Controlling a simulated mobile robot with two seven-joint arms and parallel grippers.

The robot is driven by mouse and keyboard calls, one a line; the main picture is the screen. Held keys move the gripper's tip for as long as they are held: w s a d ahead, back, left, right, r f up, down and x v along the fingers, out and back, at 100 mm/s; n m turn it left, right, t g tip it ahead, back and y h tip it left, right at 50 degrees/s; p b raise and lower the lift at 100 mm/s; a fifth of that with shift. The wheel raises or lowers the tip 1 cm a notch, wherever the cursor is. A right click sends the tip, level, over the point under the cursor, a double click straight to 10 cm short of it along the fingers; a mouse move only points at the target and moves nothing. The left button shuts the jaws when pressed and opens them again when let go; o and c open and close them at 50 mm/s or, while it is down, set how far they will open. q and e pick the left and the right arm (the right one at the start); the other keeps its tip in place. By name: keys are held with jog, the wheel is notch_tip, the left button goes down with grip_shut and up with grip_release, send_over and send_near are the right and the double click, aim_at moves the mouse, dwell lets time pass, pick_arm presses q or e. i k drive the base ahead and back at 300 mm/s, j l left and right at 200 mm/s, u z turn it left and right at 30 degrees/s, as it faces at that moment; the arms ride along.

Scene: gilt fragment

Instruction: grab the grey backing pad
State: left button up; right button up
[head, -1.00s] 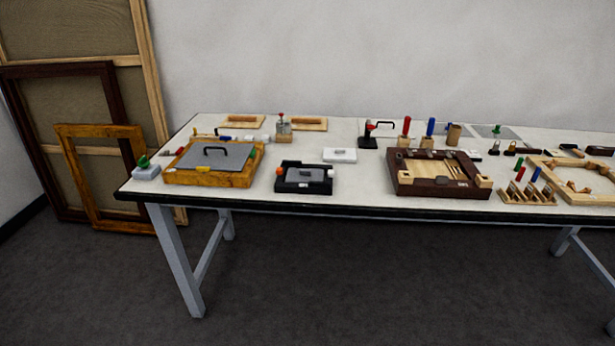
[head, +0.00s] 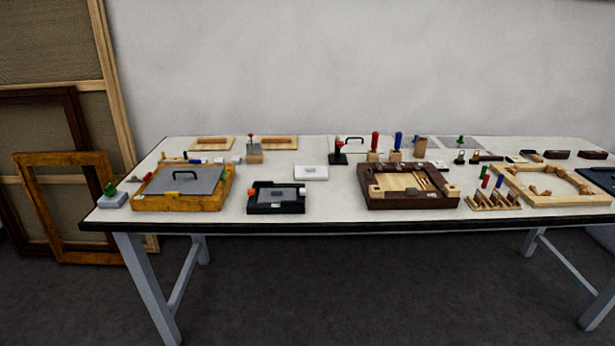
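A flat grey panel (head: 203,181) with a dark handle lies in a gilt-yellow wooden frame (head: 180,203) at the left of the table. A smaller grey pad (head: 277,195) with a small raised block lies in a black tray (head: 277,209) to the right of that frame. I cannot tell from the view which of the two grey pieces is the backing pad. Neither of my grippers is in view.
The long white table (head: 330,206) carries a dark brown tray (head: 410,201), a slotted wooden rack (head: 493,202) and a pale wooden frame (head: 585,200) towards the right. Empty frames (head: 65,160) lean on the wall at left. Dark floor (head: 350,290) in front is clear.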

aim_at(265, 195)
jog(key=i+l+u, duration=0.2)
jog(key=i+l, duration=0.25)
jog(key=l, duration=0.2)
jog(key=i+l+u, duration=0.1)
jog(key=l, duration=0.3)
jog(key=i+l+u, duration=0.25)
jog(key=i+l, duration=0.15)
jog(key=l, duration=0.35)
jog(key=i+l+u, duration=0.1)
jog(key=l, duration=0.3)
jog(key=i+l+u, duration=0.1)
jog(key=l, duration=0.35)
jog(key=i, duration=0.1)
